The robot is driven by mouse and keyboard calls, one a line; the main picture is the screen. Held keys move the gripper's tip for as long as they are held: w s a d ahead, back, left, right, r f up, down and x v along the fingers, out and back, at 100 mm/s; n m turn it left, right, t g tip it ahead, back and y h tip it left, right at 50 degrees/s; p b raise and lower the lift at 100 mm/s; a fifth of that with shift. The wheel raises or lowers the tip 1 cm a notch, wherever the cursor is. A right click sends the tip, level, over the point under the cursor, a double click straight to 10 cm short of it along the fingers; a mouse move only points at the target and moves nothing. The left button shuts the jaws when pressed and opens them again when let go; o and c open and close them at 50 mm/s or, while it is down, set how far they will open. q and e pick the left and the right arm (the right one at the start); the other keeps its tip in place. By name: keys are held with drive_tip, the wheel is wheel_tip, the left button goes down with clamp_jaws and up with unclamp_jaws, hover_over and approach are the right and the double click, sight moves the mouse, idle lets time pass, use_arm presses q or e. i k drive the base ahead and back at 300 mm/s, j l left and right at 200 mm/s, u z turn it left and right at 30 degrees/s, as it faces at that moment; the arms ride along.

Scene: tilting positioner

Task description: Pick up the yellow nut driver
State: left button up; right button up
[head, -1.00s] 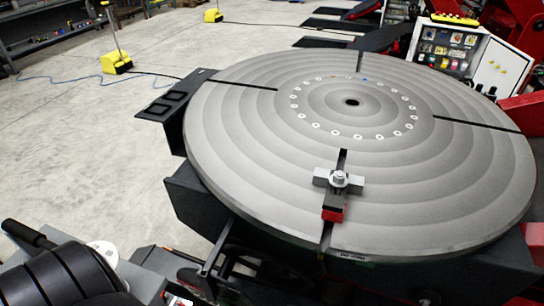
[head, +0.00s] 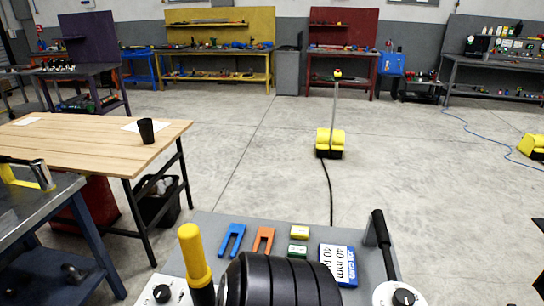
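A thick yellow handle (head: 194,254) with a dark lower part stands upright at the near left of the grey tray (head: 215,226) in the head view. It may be the yellow nut driver; its lower end is cut off by the picture edge, so I cannot tell for sure. Neither of my grippers is in view.
The tray holds a blue fork (head: 232,238), an orange fork (head: 263,240), small yellow and green blocks and a 40 mm card (head: 338,264). A black lever (head: 383,240) rises at its right. A wooden table (head: 95,140) stands left; open floor lies beyond.

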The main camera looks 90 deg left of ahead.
sight(199, 277)
drive_tip(key=u, duration=3.5)
